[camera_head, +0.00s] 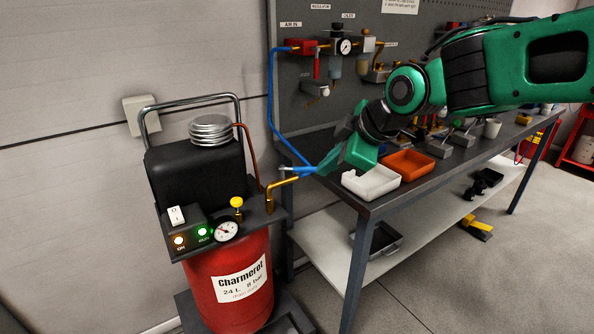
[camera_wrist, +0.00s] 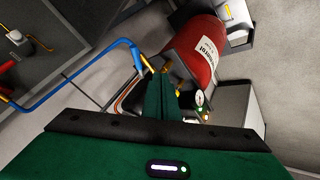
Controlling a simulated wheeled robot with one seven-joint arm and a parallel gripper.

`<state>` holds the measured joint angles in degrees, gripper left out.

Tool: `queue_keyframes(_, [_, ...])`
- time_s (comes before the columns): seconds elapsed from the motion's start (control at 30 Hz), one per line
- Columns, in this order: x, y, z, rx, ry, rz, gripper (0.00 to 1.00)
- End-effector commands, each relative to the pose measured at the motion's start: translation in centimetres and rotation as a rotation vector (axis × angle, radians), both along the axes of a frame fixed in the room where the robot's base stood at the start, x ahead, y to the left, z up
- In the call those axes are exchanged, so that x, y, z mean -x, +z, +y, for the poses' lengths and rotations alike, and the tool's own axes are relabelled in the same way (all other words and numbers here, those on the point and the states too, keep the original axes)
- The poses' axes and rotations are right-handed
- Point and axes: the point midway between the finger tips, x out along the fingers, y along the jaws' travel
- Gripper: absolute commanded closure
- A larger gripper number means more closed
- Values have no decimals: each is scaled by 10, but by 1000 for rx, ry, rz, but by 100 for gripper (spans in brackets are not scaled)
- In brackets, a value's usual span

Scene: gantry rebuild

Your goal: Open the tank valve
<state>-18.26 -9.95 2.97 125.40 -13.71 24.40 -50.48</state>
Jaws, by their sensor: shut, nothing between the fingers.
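The red tank (camera_head: 228,285) stands at the lower left under a black compressor. A brass pipe (camera_head: 285,182) rises from its top and bends right to a blue fitting (camera_head: 300,170) with a pale tip, where the blue hose ends. A yellow knob (camera_head: 237,202) stands beside the round gauge (camera_head: 225,230). I cannot tell which part is the tank valve's handle. My gripper (camera_head: 321,169) is shut and empty, its tips close to the blue fitting; contact is unclear. In the wrist view my gripper (camera_wrist: 161,78) points toward the brass pipe end (camera_wrist: 147,62) and the red tank (camera_wrist: 197,53).
The blue hose (camera_head: 271,100) runs down from the red inlet valve (camera_head: 300,46) on the grey panel. The workbench (camera_head: 372,207) carries a white tray (camera_head: 370,182) and an orange tray (camera_head: 409,165) under my arm. Open floor lies at the lower right.

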Motion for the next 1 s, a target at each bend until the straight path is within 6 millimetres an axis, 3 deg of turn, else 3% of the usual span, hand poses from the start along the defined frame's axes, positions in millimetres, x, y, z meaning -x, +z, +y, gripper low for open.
queue_keyframes(0.13, [4,1,-14,18,-19,-7,100])
queue_keyframes(0.37, [-6,-18,-6,20,-20,-3,100])
queue_keyframes(0.83, [-47,-78,24,19,-22,-3,100])
queue_keyframes(1.0, [-71,-71,23,17,-23,-8,100])
